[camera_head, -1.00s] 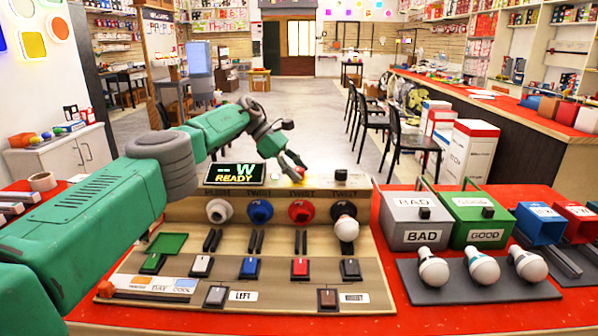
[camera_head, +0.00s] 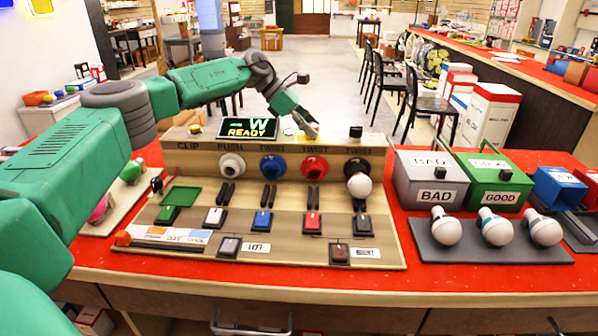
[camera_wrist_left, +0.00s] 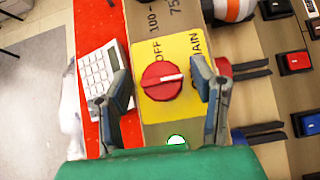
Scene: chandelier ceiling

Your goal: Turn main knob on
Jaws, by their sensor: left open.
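The main knob (camera_wrist_left: 163,80) is a round red dial with a white pointer mark on a yellow plate (camera_wrist_left: 180,50) in the left wrist view. The plate reads OFF and MAIN, and the pointer lies toward the right of that picture. My left gripper (camera_wrist_left: 160,90) is open, with one finger on each side of the knob and visible gaps. Whether it touches the knob cannot be told. In the head view my left gripper (camera_head: 306,124) is over the top of the console (camera_head: 375,138), right of the display (camera_head: 248,128). My right gripper is not in view.
The display reads W and READY. Bulb sockets (camera_head: 231,165) and several switches line the console, with a bulb (camera_head: 359,186) in the rightmost socket. BAD (camera_head: 436,170) and GOOD (camera_head: 500,175) boxes and loose bulbs (camera_head: 446,226) stand at right. A calculator-like keypad (camera_wrist_left: 100,75) is beside the plate.

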